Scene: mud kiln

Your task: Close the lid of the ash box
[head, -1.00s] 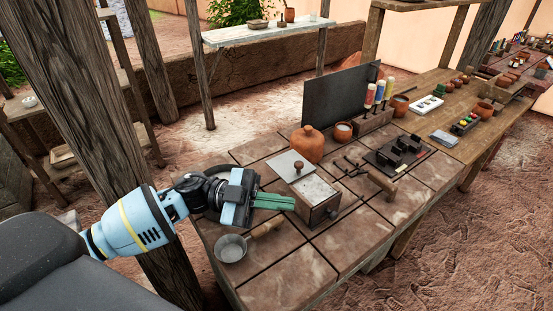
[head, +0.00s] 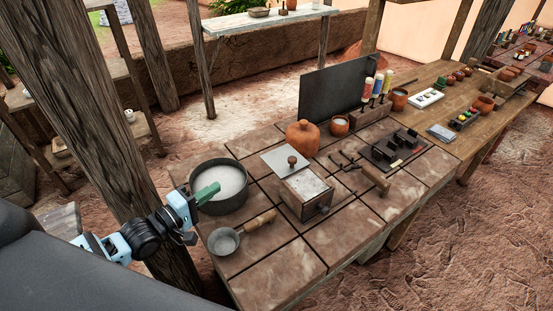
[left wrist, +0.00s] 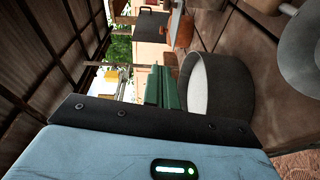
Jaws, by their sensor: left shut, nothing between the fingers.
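The ash box (head: 300,206) is a small box on the brick-topped bench in the head view, with its pale top partly uncovered. Its lid (head: 275,162), a flat grey plate with a dark round knob (head: 292,161), lies toward the back of the box and leaves the front part open. My left gripper (head: 208,193) is shut and empty, left of the box and apart from it, with its green fingers by the dark pot. The fingers also show in the left wrist view (left wrist: 165,88). My right gripper is not in view.
The dark pot (head: 222,205) with pale contents stands left of the box. A small pan (head: 224,241) with a wooden handle lies in front of it. A clay jar (head: 303,140) stands behind the lid. Tools (head: 375,178) lie to the right.

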